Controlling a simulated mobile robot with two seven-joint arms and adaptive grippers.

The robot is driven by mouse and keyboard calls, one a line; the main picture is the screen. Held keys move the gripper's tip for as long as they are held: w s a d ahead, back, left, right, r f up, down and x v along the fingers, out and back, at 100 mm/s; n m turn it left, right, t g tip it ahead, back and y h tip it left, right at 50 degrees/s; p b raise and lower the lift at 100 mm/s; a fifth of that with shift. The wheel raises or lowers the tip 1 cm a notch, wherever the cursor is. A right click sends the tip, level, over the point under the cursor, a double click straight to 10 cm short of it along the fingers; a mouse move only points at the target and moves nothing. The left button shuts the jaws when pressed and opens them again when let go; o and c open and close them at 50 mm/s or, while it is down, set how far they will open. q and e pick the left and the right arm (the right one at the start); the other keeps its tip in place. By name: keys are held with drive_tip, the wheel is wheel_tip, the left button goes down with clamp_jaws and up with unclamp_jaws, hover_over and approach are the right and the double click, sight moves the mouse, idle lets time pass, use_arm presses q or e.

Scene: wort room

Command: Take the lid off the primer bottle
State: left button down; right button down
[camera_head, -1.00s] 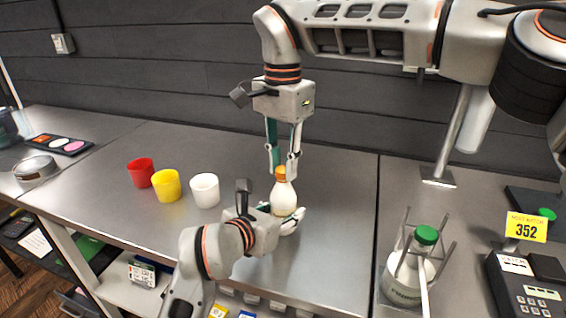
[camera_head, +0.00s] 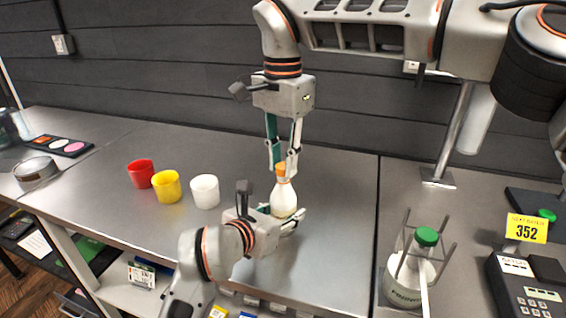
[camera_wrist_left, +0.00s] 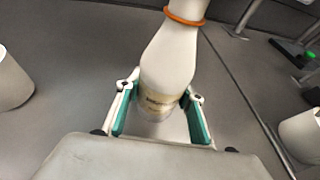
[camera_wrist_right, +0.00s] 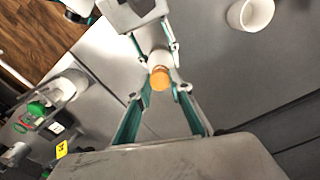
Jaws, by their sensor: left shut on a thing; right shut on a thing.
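The primer bottle (camera_head: 284,199), white with a label, stands upright on the bench in the head view. My left gripper (camera_head: 282,217) is shut around its lower body; the left wrist view shows a finger on each side of the bottle (camera_wrist_left: 168,72). The orange lid (camera_head: 280,170) is at the top of the bottle. My right gripper (camera_head: 283,172) points straight down, shut on the lid, which also shows between its fingertips in the right wrist view (camera_wrist_right: 160,77). I cannot tell whether the lid still touches the neck.
Red (camera_head: 141,173), yellow (camera_head: 167,186) and white (camera_head: 205,191) cups stand left of the bottle. A green-capped bottle (camera_head: 408,278) stands in a metal frame at right, near a yellow sign (camera_head: 527,228) reading 352. The bench behind the cups is clear.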

sight(283, 166)
drive_tip(key=shift+r, duration=0.55)
drive_tip(key=shift+r, duration=2)
use_arm(q)
drive_tip(key=c, duration=1.2)
unclamp_jaws()
drive_tip(key=shift+c, duration=0.2)
drive_tip(key=shift+s, duration=0.1)
